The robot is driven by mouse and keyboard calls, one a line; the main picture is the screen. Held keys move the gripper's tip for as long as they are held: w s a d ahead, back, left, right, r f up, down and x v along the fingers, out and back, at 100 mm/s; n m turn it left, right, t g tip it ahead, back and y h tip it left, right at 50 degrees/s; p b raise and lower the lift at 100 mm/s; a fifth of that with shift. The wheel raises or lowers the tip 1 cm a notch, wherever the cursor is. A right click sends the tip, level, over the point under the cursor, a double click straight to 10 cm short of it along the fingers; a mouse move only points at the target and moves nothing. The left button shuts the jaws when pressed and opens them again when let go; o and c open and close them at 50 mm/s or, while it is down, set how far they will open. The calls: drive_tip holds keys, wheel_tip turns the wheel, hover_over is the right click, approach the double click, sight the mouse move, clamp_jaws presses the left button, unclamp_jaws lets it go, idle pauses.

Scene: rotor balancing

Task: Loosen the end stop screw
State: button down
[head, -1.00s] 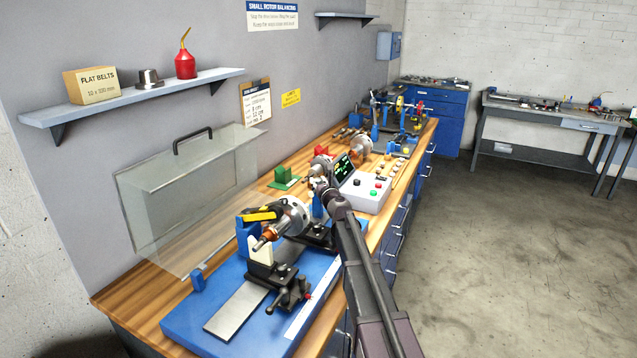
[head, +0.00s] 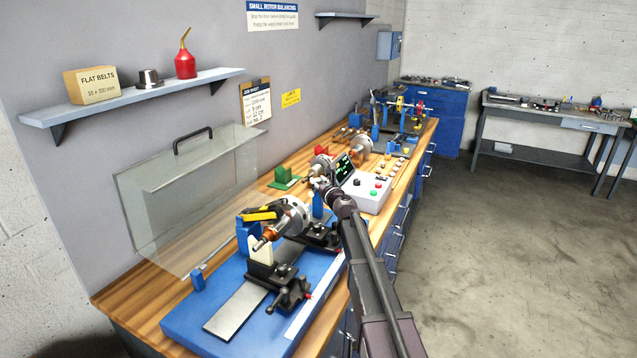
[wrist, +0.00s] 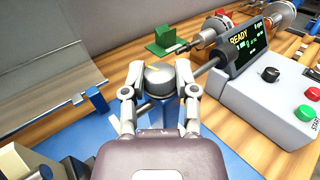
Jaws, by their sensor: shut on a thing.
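In the wrist view a round grey knob (wrist: 160,78) with a small yellow mark on top sits between the fingers of my gripper (wrist: 161,92). It looks like the head of the end stop screw. Both fingers touch its sides, and my gripper is shut on it. A dark cylindrical rod (wrist: 213,66) lies just right of the knob; whether they join is unclear. In the head view my gripper (head: 319,186) is small, beyond the near rotor (head: 288,217) and left of the control box. The knob is too small to make out there.
The control box (head: 368,195) with its screen reading READY stands close on the right. A clear guard panel (head: 190,195) is at the left. The blue machine base (head: 190,325) with clamps is in front. A green block (head: 285,178) lies behind.

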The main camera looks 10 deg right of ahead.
drive_tip(key=n+y, duration=0.1)
drive_tip(key=n+g+y, duration=0.1)
drive_tip(key=y, duration=0.1)
drive_tip(key=n+y, duration=0.1)
drive_tip(key=shift+w+d+g, duration=0.2)
drive_tip(key=shift+w+g, duration=0.1)
drive_tip(key=shift+g, duration=0.1)
drive_tip(key=shift+n+g+y, duration=1.5)
drive_tip(key=shift+n+y, duration=0.1)
drive_tip(key=shift+y, duration=0.6)
drive_tip(key=shift+s+g, duration=0.1)
drive_tip(key=shift+g, duration=0.2)
drive_tip(key=shift+c, duration=1.9)
unclamp_jaws()
drive_tip(key=shift+a, duration=0.1)
drive_tip(key=shift+s, duration=0.2)
drive_tip(key=v, duration=1.2)
drive_tip(key=shift+w+f, duration=0.15)
